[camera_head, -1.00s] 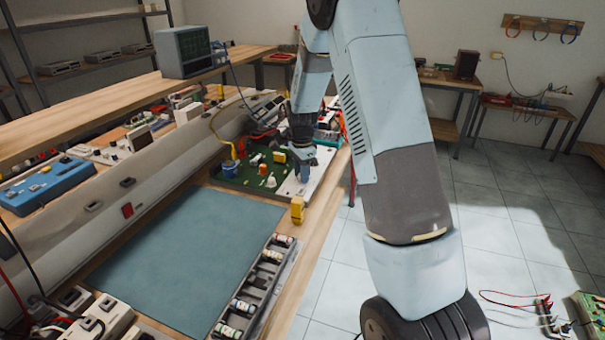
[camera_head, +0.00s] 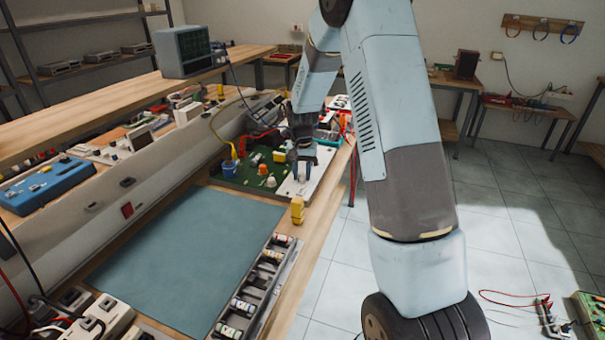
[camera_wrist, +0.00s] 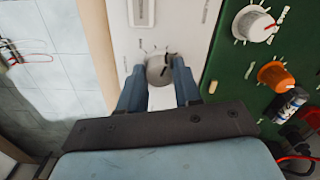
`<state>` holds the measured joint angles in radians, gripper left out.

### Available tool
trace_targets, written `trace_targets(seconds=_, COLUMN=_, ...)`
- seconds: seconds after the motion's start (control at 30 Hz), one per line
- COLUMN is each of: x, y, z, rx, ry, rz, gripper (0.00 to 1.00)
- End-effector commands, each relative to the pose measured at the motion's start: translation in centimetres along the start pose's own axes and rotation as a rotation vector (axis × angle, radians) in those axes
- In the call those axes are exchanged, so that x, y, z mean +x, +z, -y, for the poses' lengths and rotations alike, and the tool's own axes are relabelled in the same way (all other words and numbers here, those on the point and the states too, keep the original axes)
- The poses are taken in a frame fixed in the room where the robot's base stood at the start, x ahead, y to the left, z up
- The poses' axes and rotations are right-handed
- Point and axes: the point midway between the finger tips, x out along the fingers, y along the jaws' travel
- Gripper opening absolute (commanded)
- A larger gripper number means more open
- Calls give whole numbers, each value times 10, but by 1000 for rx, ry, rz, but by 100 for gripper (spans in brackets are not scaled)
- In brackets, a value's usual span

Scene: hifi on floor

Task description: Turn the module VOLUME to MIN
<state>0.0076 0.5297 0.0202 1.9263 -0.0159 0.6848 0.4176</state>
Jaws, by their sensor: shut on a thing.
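In the wrist view a grey round knob (camera_wrist: 158,68) stands on a white module panel (camera_wrist: 125,28), with small tick marks around it. My gripper (camera_wrist: 159,80) is shut on this knob, one blue finger on each side. The lettering beside the knob is too small to read, and I cannot tell its pointer's direction for certain. In the head view my gripper (camera_head: 304,166) is over the white panel (camera_head: 291,187) at the right end of the board; the knob is hidden there.
A green board (camera_wrist: 238,75) with a white knob (camera_wrist: 253,24) and an orange knob (camera_wrist: 275,75) adjoins the panel.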

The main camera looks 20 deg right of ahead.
Motion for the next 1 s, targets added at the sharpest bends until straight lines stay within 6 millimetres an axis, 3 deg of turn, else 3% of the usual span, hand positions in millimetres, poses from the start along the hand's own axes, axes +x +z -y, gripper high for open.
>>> trace_targets(seconds=1.0, x=2, y=2, z=-2, rx=-931, ry=0, rz=7, gripper=3)
